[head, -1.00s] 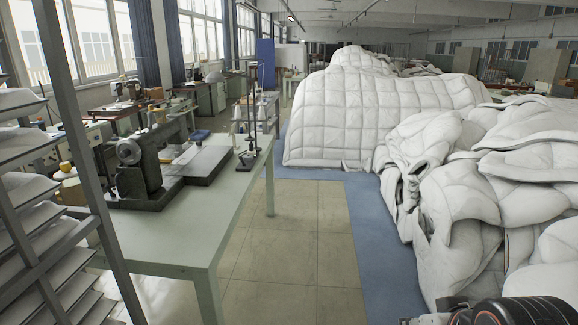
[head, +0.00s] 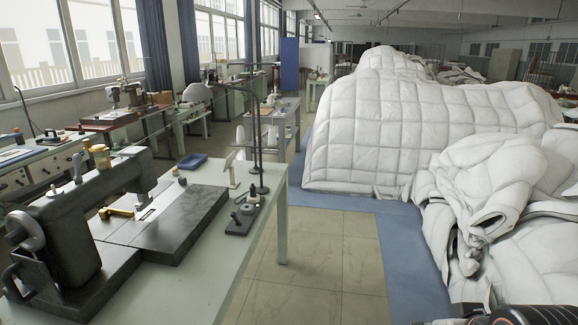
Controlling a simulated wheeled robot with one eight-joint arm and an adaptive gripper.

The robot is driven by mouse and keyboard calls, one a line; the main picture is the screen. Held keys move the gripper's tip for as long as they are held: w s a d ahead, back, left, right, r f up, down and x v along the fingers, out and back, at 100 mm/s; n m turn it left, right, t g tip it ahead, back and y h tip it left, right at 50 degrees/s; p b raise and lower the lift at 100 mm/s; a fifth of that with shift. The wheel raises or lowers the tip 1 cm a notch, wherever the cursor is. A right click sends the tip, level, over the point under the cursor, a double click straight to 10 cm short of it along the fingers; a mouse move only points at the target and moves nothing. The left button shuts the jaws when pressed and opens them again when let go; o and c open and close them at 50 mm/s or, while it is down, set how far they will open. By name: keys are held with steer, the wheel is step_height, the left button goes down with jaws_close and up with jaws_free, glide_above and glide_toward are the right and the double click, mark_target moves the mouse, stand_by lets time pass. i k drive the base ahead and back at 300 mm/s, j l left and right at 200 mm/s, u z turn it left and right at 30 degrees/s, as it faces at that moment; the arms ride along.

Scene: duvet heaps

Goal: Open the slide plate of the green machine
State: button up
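A dark grey-green sewing machine (head: 70,232) stands on a pale green table (head: 205,285) at the left, with a handwheel at its near left end. Its flat bed (head: 175,228) reaches to the right. A pale metal plate (head: 150,205) is set in the bed under the head; I cannot tell whether it is slid open or shut. A small brass-coloured part (head: 117,213) sits beside it. Only a dark piece of my arm shows at the lower right edge, well apart from the machine. My gripper's fingers are not in view.
White quilted duvet heaps (head: 405,135) fill the right side, over blue floor (head: 405,255). A strip of tiled floor (head: 325,250) lies free between table and heaps. A small black stand (head: 243,215) and a blue tray (head: 192,161) are on or near the table.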

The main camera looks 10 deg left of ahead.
mark_target(170, 195)
steer(key=i+u, duration=0.35)
steer(key=i, duration=0.25)
steer(key=i+l+u, duration=0.2)
steer(key=i+u, duration=0.15)
steer(key=i, duration=0.25)
steer(key=i+j+u, duration=0.35)
steer(key=i+u, duration=0.3)
steer(key=i, duration=0.15)
steer(key=i+j, duration=0.2)
steer(key=i, duration=0.05)
